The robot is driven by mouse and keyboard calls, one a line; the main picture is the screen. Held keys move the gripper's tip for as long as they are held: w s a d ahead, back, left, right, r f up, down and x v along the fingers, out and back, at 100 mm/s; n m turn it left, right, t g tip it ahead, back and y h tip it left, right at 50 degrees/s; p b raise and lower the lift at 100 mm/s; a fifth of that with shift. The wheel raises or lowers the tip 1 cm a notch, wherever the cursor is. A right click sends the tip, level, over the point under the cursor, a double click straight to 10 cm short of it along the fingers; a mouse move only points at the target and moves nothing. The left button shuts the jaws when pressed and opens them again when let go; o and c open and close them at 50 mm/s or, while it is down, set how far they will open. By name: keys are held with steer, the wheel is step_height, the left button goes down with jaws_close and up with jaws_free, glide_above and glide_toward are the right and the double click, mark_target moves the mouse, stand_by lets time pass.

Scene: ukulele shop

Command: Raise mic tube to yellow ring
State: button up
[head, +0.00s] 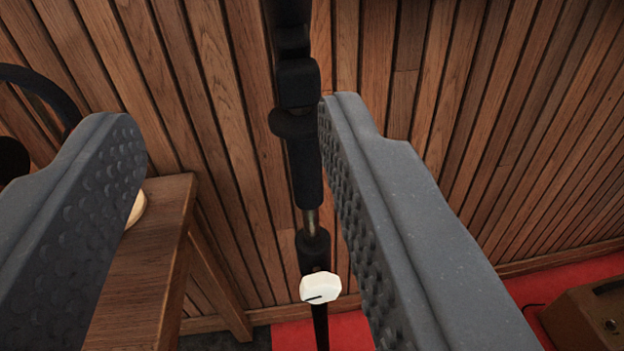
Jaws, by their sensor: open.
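The mic stand's black upper tube (304,168) runs up and down through the middle of the head view. Below it a short bare metal length (312,221) shows, then a black collar (313,250) with a white knob (320,288). My gripper (230,130) is open, with one grey finger at left and one at right. The tube shows between the fingers, closer to the right one, and appears beyond them. I see no contact. I cannot make out a yellow ring. The top of the stand is out of frame.
A wooden table or stool (150,250) stands at left, partly behind the left finger, with a small cream round object (136,210) on it. A black curved object (40,82) is at far left. A brown box (590,318) sits on the red floor (520,290) at right. A wood-slat wall (480,110) stands behind.

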mark_target(305, 180)
step_height(305, 180, down, 12)
steer(key=w+m+h, duration=0.1)
steer(key=h, duration=0.2)
steer(key=shift+w+d, duration=0.45)
steer(key=shift+w, duration=1.8)
steer(key=shift+w+d, duration=0.45)
steer(key=shift+w, duration=1.85)
steer(key=shift+w+d, duration=0.45)
steer(key=shift+w, duration=1.8)
